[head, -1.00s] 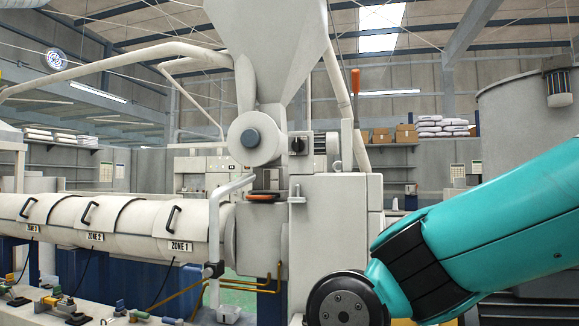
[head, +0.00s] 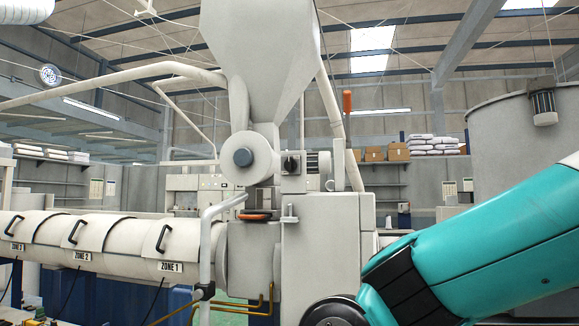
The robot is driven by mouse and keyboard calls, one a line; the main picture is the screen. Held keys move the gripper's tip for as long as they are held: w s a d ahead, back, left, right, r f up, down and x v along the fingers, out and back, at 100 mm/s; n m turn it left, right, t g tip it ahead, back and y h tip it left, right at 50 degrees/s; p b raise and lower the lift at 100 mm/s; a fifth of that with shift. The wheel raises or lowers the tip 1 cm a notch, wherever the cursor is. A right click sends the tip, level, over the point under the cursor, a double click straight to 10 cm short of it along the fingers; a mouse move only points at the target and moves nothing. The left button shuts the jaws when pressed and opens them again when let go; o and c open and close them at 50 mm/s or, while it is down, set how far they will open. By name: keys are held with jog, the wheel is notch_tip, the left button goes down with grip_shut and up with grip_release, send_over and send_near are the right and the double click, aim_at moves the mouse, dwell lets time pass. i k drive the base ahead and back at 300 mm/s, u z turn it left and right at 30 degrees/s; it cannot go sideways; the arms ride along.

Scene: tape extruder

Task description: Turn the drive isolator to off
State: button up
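A black rotary knob (head: 291,164) sits on a small pale box beside the round grey-capped housing (head: 242,157), below the hopper. It looks like the drive isolator, but I see no label on it and its setting is too small to read. My gripper is out of view. Only my teal and black arm shows at the lower right, and nothing of it touches the knob in the picture.
The hopper (head: 260,60) rises above. The white barrel (head: 100,238) with zone labels runs left. A large grey tank (head: 510,145) is at right.

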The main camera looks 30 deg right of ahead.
aim_at(291, 164)
jog(key=k, duration=0.6)
jog(key=u, duration=0.6)
jog(key=i, duration=1.65)
jog(key=z, duration=0.5)
jog(key=i, duration=0.55)
jog(key=z, duration=1.1)
jog(key=i, duration=0.45)
jog(key=z, duration=0.5)
